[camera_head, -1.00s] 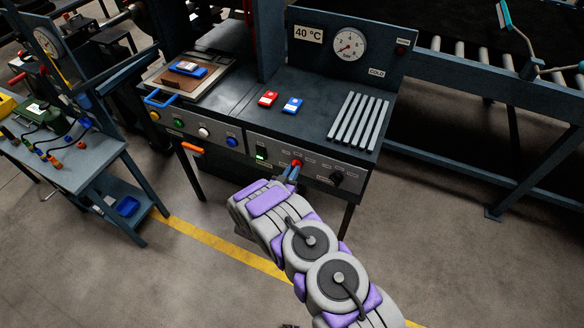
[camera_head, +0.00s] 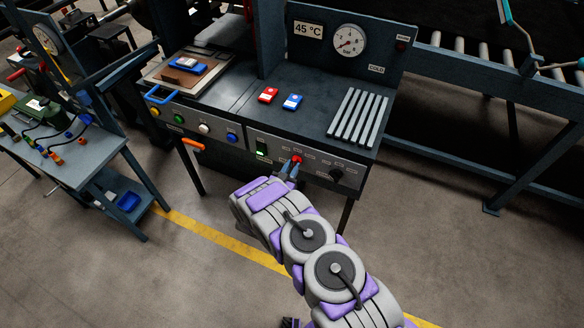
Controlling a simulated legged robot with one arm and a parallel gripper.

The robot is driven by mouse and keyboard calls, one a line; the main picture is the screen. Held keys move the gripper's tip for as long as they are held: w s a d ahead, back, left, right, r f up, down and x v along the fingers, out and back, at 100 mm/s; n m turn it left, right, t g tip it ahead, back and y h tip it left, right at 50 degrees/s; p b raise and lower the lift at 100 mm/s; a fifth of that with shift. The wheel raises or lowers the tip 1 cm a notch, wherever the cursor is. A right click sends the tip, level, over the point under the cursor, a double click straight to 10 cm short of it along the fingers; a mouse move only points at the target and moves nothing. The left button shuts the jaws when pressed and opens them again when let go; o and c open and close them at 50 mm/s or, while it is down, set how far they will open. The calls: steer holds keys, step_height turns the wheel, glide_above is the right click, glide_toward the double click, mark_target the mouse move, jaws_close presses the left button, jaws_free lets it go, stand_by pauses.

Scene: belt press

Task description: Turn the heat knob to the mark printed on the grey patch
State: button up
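A red knob (camera_head: 297,160) sits on the grey front panel of the press bench, with small printed labels around it that are too small to read. A black knob (camera_head: 336,174) is to its right on the same panel. My gripper (camera_head: 288,167) is just in front of and slightly left of the red knob. Its two blue fingers show a small gap between them and hold nothing that I can see. Whether a fingertip touches the knob is unclear.
A green-lit switch (camera_head: 261,148) is left of the red knob. Red (camera_head: 268,95) and blue (camera_head: 292,102) blocks and a slatted rack (camera_head: 358,119) lie on the bench top. A pressure gauge (camera_head: 348,42) stands behind. The floor right of my arm is clear.

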steer(key=shift+o, duration=1.3)
steer(key=shift+r, duration=0.1)
steer(key=p+v, duration=0.2)
steer(key=v, duration=1.5)
steer(key=shift+s, duration=0.15)
steer(key=shift+a, duration=0.1)
